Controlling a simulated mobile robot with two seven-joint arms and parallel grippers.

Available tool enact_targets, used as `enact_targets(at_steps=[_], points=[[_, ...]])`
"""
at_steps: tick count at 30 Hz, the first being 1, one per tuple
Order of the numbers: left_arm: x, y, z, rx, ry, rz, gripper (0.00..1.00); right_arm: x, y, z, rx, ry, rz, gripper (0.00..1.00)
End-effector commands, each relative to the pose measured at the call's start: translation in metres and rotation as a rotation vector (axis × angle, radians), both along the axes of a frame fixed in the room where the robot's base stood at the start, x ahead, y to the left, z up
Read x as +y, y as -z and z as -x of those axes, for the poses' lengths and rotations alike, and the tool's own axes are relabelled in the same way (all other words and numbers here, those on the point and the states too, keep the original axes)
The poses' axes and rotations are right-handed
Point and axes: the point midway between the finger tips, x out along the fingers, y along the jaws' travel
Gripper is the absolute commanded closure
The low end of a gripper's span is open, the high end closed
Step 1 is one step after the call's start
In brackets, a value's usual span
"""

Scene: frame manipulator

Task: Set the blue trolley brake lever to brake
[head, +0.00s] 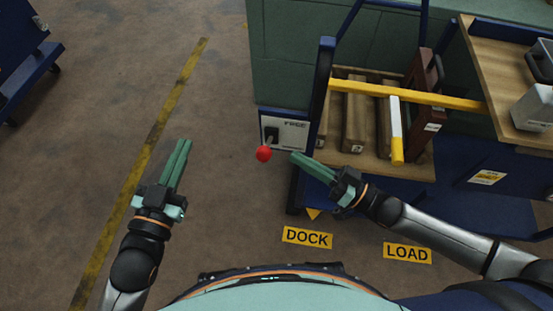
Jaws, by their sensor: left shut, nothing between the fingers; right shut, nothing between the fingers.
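The blue trolley (324,75) stands right of centre in the head view. At its left end is a white brake panel (293,132) on which the word FREE can be read. The brake lever's red ball knob (264,154) sticks out at the panel's lower left, beside the word FREE; any other marking is hidden or too small to read. My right gripper (294,156) is shut and empty, its tips just right of the red knob with a small gap in the picture. My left gripper (184,144) is shut and empty over the floor, well left of the knob.
A wooden-topped blue unit (490,75) stands at the right. Floor labels DOCK (307,237) and LOAD (407,253) lie in front.

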Motion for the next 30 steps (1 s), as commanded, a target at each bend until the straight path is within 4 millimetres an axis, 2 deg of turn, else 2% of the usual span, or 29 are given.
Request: enact_targets(at_steps=[1, 3, 7, 13, 23, 26, 30], points=[[-0.001, 0.006, 0.0, -0.041, 0.007, -0.001, 1.0, -0.008, 0.014, -0.001, -0.006, -0.038, -0.016, 1.0], [-0.003, -0.001, 0.001, -0.088, 0.014, 0.0, 1.0, -0.017, 0.017, 0.001, -0.004, -0.085, -0.043, 1.0], [-0.005, -0.01, 0.002, -0.147, 0.024, 0.001, 1.0, -0.029, 0.019, 0.003, 0.003, -0.143, -0.076, 1.0], [-0.006, -0.017, 0.003, -0.175, 0.028, 0.002, 1.0, -0.036, 0.018, 0.004, 0.01, -0.17, -0.095, 1.0], [-0.006, -0.017, 0.003, -0.174, 0.028, 0.001, 1.0, -0.032, 0.016, 0.004, 0.009, -0.17, -0.097, 1.0], [-0.006, -0.018, 0.004, -0.178, 0.029, 0.002, 1.0, -0.024, 0.013, 0.0, 0.008, -0.172, -0.098, 1.0], [-0.006, -0.021, 0.004, -0.193, 0.031, 0.002, 1.0, -0.003, 0.005, -0.009, 0.006, -0.171, -0.099, 1.0]])
